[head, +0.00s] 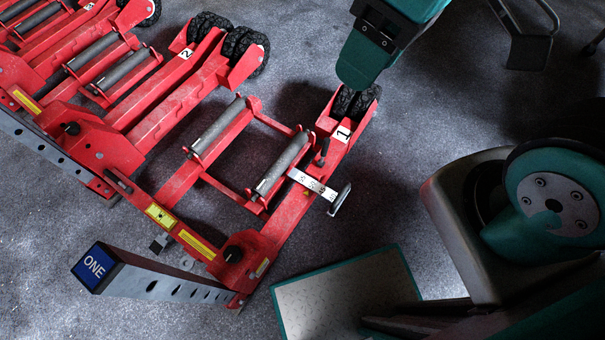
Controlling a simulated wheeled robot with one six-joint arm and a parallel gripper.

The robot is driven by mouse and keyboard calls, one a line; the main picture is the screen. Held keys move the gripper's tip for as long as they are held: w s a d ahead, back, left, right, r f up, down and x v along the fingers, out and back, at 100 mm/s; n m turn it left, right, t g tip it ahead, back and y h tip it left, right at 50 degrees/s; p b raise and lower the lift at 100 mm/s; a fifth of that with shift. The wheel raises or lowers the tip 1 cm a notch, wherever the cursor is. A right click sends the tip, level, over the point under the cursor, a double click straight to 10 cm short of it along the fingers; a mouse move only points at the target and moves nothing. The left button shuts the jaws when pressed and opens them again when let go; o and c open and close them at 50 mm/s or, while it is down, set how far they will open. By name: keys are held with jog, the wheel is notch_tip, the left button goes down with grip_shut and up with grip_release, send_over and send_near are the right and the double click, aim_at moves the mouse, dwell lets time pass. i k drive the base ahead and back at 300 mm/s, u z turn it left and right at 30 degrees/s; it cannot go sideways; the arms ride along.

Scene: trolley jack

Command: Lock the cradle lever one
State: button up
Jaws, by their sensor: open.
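The red cradle marked 1 (342,133) lies on the floor in the middle of the head view, with two grey rollers. A short silver lever plate with small symbols (313,185) sticks out from its right side rail and ends in a dark pedal (340,199). My gripper (360,65), teal and black, is at the top of the view, beyond the black wheels of cradle 1. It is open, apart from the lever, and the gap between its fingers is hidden.
A second red cradle marked 2 (187,53) lies to the left, and part of another is beyond it. A pale, teal-edged panel (345,295) is at the bottom. A dark object with a metal hoop (530,45) stands top right.

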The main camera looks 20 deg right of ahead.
aim_at(326, 141)
jog(key=z, duration=0.55)
jog(key=k, duration=0.65)
jog(key=z, duration=0.75)
jog(key=i, duration=0.65)
jog(key=u, duration=0.75)
jog(key=i, duration=0.6)
jog(key=u, duration=0.7)
